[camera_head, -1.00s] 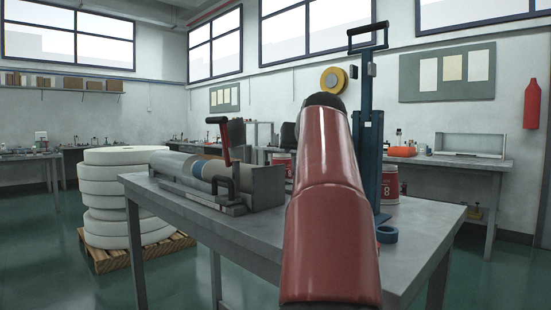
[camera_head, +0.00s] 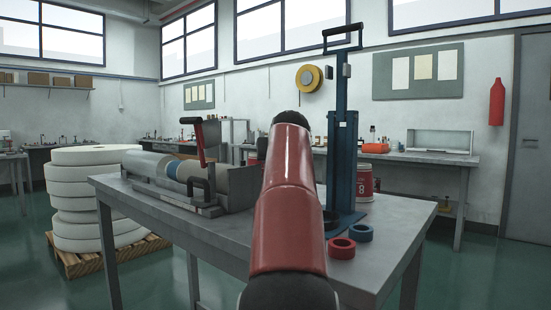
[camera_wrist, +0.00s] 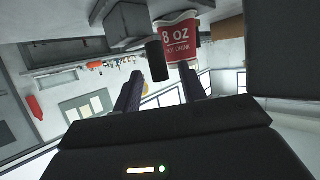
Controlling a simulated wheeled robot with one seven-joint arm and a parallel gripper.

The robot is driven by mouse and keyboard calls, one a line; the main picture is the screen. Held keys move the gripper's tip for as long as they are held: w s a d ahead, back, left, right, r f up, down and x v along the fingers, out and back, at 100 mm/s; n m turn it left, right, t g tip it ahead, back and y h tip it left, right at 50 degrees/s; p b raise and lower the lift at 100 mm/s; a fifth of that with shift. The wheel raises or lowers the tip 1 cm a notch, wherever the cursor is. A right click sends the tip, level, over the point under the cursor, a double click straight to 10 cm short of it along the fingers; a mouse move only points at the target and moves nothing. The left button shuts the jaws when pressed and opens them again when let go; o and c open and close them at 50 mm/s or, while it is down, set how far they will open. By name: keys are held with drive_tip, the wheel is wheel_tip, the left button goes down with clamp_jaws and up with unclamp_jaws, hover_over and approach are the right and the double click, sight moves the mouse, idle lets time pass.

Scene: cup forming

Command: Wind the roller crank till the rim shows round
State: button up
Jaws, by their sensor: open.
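The cup-forming machine (camera_head: 235,185) stands on the left part of the grey bench, with a pale roll and a blue band on it. A red crank arm with a black grip (camera_head: 199,145) rises from it; a second black handle (camera_head: 200,188) sits low at its front. I cannot tell which is the roller crank. No rim is clear. My gripper is hidden behind my red arm in the head view. In the wrist view my gripper (camera_wrist: 161,88) is open, and a dark upright cylinder (camera_wrist: 157,60) shows beyond the fingers; I cannot tell what it belongs to.
A blue press (camera_head: 342,130) stands on the bench (camera_head: 270,240), right of my arm. A red ring (camera_head: 341,248) and a blue ring (camera_head: 360,233) lie before it. A red-and-white cup (camera_wrist: 180,38) shows in the wrist view. Stacked white rolls (camera_head: 92,195) stand left.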

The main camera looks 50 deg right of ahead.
clamp_jaws()
drive_tip(key=shift+w+a+m+g+h+p, duration=0.1)
drive_tip(key=shift+w+m+g+h+p, duration=0.3)
drive_tip(key=shift+m+g+h+p, duration=0.3)
unclamp_jaws()
drive_tip(key=b+v, duration=0.1)
drive_tip(key=v, duration=0.6)
drive_tip(key=shift+s+a, duration=0.25)
drive_tip(key=shift+s, duration=0.05)
